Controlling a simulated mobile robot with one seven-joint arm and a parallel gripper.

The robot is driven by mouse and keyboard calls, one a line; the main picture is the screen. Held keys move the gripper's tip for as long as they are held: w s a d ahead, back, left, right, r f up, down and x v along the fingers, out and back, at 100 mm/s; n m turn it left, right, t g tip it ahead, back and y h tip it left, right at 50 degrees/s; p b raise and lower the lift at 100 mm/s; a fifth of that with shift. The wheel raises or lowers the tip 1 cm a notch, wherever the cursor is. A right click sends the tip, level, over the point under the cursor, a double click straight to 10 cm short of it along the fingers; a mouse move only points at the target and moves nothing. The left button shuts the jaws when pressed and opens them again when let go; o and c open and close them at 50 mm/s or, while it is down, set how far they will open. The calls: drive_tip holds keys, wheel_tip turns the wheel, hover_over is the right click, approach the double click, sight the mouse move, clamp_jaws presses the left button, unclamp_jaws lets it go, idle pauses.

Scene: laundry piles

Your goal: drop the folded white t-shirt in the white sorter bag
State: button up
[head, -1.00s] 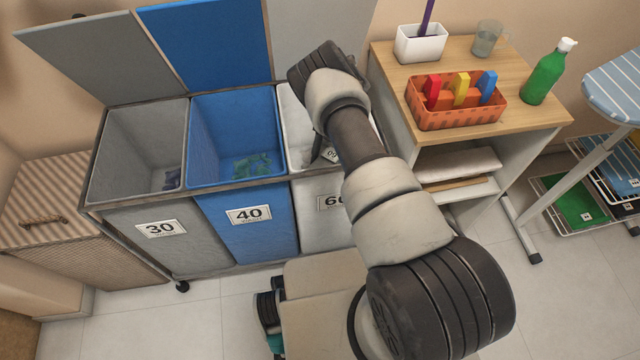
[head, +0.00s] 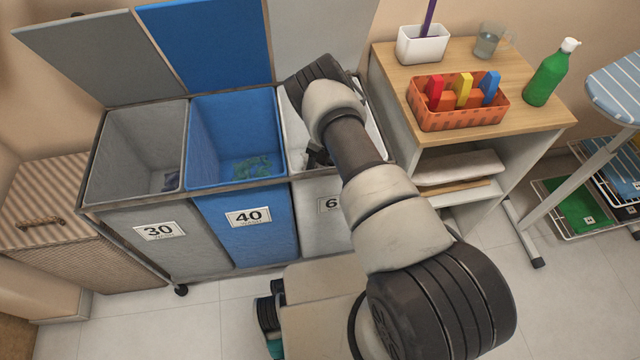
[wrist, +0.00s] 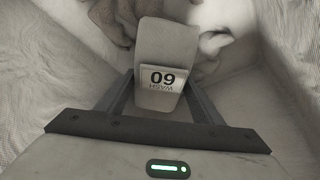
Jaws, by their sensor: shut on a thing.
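The folded white t-shirt (wrist: 165,45) is a pale, narrow bundle with a "WASH 60" tag, upside down in the wrist view. My gripper (wrist: 163,88) is shut on it, one finger at each side. Both are inside the white sorter bag (head: 308,225), the right-hand one, whose pale walls (wrist: 275,95) surround them in the wrist view. In the head view my arm covers much of the bag's opening, and the dark gripper (head: 319,158) shows only in part. The shirt cannot be made out there.
A brownish cloth (wrist: 113,20) and a whitish cloth (wrist: 215,42) lie deeper in the bag. The blue bag (head: 205,135) and grey bag (head: 130,150) stand to the left, lids up. A wooden-topped shelf (head: 530,115) with an orange basket (head: 455,120) stands close right.

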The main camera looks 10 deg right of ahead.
drive_tip(key=shift+f+b, duration=0.4)
drive_tip(key=shift+f, duration=0.05)
drive_tip(key=shift+f, duration=0.2)
drive_tip(key=o, duration=1.1)
drive_tip(key=shift+r, duration=0.1)
drive_tip(key=shift+r, duration=0.2)
drive_tip(key=p+v, duration=0.3)
drive_tip(key=v, duration=0.9)
drive_tip(key=shift+r, duration=0.35)
